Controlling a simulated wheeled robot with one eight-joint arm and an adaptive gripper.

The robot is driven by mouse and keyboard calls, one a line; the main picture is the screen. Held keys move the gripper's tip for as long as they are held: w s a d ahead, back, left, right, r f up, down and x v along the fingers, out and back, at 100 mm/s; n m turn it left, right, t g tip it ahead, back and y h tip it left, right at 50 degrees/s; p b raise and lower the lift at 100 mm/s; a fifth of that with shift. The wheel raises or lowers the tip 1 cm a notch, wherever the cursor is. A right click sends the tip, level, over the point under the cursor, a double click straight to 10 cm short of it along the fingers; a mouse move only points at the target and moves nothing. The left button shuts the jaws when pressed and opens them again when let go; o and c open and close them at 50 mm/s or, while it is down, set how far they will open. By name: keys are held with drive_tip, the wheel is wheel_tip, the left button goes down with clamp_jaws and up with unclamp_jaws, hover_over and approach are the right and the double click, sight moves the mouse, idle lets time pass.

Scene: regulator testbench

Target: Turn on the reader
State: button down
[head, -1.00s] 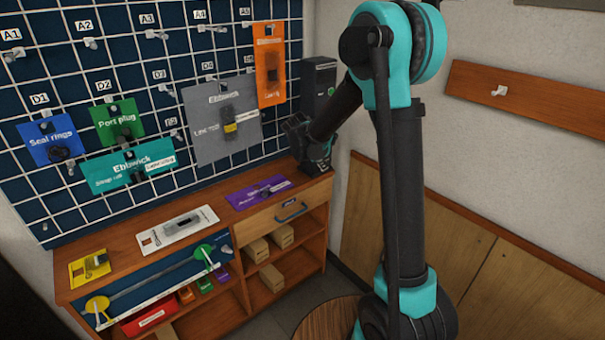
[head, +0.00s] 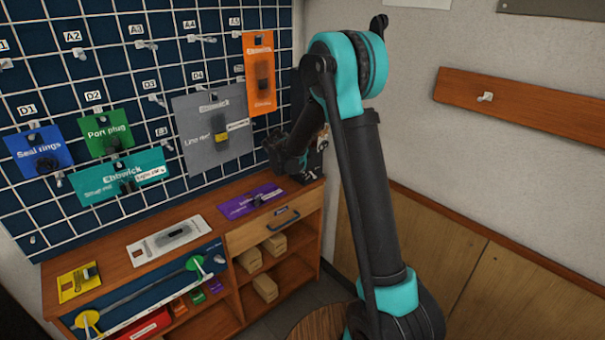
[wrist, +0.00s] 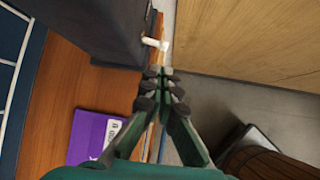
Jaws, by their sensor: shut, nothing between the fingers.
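A dark box (wrist: 100,30), which looks like the reader, stands at the right end of the wooden bench. A small white lever (wrist: 154,43) sticks out from its side in the wrist view. In the head view the box is mostly hidden behind my arm. My gripper (wrist: 160,75) is shut and empty. Its fingertips are close to the white lever, just below it in the wrist view, and I cannot tell whether they touch it.
A purple packet (wrist: 92,137) lies on the bench (wrist: 55,90) near the gripper. A grid wall (head: 80,60) with hanging packets stands behind. A round wooden stool (wrist: 265,155) stands beside the bench. Floor shows between the bench and the wood-panelled wall.

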sight(310, 172)
drive_tip(key=x, duration=0.6)
drive_tip(key=shift+r+n+g+h, duration=0.45)
drive_tip(key=shift+g+h, duration=0.25)
drive_tip(key=shift+g, duration=0.2)
idle(0.6)
drive_tip(key=shift+d+r+n+g+h, duration=0.1)
drive_tip(key=shift+r+n+g+h, duration=0.3)
drive_tip(key=shift+r+g, duration=0.15)
drive_tip(key=shift+r, duration=0.25)
idle(0.4)
drive_tip(key=shift+r, duration=0.65)
